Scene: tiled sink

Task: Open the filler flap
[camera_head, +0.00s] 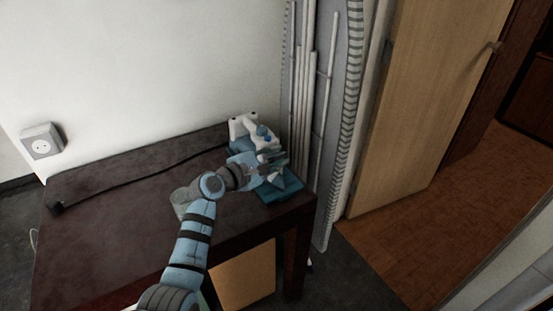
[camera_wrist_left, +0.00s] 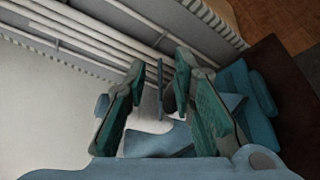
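A white and blue appliance, which looks like a steam iron (camera_head: 268,139) on a blue base (camera_head: 284,193), stands at the table's back right corner. My left gripper (camera_head: 275,171) is at its front side and covers part of it. In the left wrist view the two green-padded fingers of my left gripper (camera_wrist_left: 160,100) are spread apart. A thin blue-grey plate (camera_wrist_left: 160,88) shows between them, apart from both pads; I cannot tell whether it is the filler flap. The blue base (camera_wrist_left: 262,92) is at the right there. My right gripper is not in view.
The dark table (camera_head: 110,230) is mostly clear at left. A black cable (camera_head: 140,178) with a plug lies along its back. White pipes (camera_head: 304,100) rise close behind the appliance. A wooden door (camera_head: 430,100) is at right.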

